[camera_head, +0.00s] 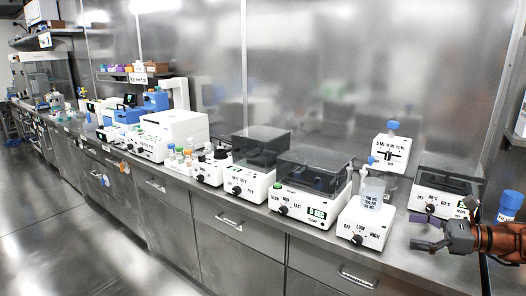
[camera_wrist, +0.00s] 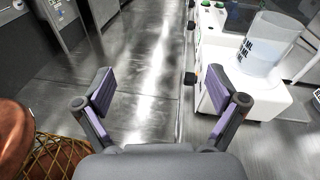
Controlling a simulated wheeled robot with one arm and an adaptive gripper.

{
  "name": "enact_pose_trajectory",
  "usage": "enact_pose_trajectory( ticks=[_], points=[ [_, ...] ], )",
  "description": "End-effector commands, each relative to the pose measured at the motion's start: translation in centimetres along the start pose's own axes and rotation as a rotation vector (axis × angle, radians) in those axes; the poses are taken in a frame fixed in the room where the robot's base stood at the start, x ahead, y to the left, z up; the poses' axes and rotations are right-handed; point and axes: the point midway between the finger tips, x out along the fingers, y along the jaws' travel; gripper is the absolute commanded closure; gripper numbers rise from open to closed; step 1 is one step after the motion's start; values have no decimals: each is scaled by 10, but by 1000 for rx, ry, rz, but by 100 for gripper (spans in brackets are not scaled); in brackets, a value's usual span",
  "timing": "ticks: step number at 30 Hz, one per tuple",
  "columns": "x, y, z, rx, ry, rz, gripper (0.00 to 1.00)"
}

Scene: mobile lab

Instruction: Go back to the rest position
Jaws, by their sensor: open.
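My gripper (camera_head: 428,233) shows at the right of the head view, in front of the bench edge near the white hot plate marked with temperatures (camera_head: 440,192). In the wrist view my gripper (camera_wrist: 164,105) has its two purple-padded fingers spread wide. Nothing is between them, and the floor and bench edge show beyond. A beaker of clear liquid (camera_head: 373,192) stands on a white stirrer (camera_head: 362,224) to the left of my gripper. The beaker also shows in the wrist view (camera_wrist: 262,55), to the right, beyond the right finger and apart from it.
The steel bench (camera_head: 400,262) runs along the wall, crowded with instruments. White devices with dark clear covers (camera_head: 312,171) stand left of the stirrer. A blue-capped white device (camera_head: 391,150) stands behind. The floor (camera_head: 60,235) at the left is clear.

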Motion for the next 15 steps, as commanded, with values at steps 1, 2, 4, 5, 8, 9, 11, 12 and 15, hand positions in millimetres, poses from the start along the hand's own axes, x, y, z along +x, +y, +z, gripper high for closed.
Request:
enact_pose_trajectory(
  ticks=[1,2,4,5,8,9,11,12,15],
  points=[
    [13,7,2,-14,18,28,5],
    [20,12,3,-24,30,44,5],
    [40,26,5,-50,61,91,5],
    [48,33,6,-63,76,113,5],
    [80,62,8,-123,137,205,5],
    [92,76,8,-151,164,244,5],
    [109,97,7,-191,200,303,5],
    [118,111,6,-222,226,343,5],
    [138,148,4,-298,283,447,5]
  ],
)
